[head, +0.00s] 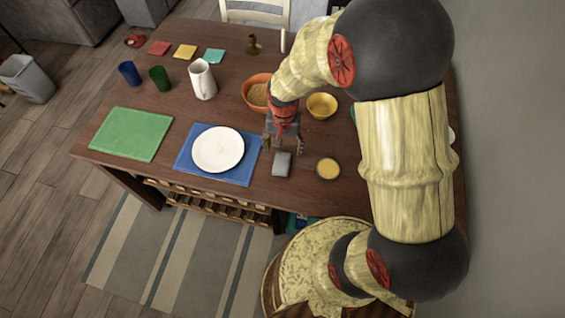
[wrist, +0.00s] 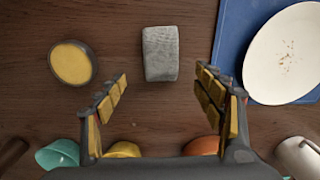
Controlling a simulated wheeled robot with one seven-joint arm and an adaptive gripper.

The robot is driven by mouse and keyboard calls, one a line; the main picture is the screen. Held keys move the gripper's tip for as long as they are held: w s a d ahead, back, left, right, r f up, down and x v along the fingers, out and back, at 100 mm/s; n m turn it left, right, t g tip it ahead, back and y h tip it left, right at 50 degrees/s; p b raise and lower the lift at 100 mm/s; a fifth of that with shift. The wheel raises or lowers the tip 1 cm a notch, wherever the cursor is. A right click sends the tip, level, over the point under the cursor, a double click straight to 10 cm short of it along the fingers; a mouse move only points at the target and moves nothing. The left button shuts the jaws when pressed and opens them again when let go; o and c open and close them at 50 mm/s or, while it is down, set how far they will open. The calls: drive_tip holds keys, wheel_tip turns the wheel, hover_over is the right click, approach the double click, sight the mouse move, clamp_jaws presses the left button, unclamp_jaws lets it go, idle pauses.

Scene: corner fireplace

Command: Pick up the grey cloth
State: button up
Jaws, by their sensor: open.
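The grey cloth (head: 282,163) is a small folded block lying on the dark wooden table, to the right of the blue mat. In the wrist view the cloth (wrist: 160,54) lies flat, just beyond the fingertips and roughly centred between them. My gripper (head: 284,148) is above the table just behind the cloth. In the wrist view its two fingers (wrist: 166,82) are spread wide with nothing between them. The gripper does not appear to touch the cloth.
The blue mat (head: 185,163) with a white plate (head: 218,149) lies left of the cloth. A small yellow-filled dish (head: 327,169) sits on its right. An orange bowl (head: 252,80), a yellow bowl (head: 322,105) and a white pitcher (head: 202,80) stand farther back. The table's front edge is close.

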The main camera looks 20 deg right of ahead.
sight(283, 158)
wheel_tip(283, 158, down, 7)
drive_tip(key=b, duration=0.2)
drive_tip(key=shift+a+r+b, duration=0.1)
drive_tip(key=shift+r+b, duration=0.1)
drive_tip(key=shift+b, duration=0.15)
drive_tip(key=shift+c, duration=0.8)
drive_tip(key=c, duration=1)
drive_tip(key=shift+r, duration=0.15)
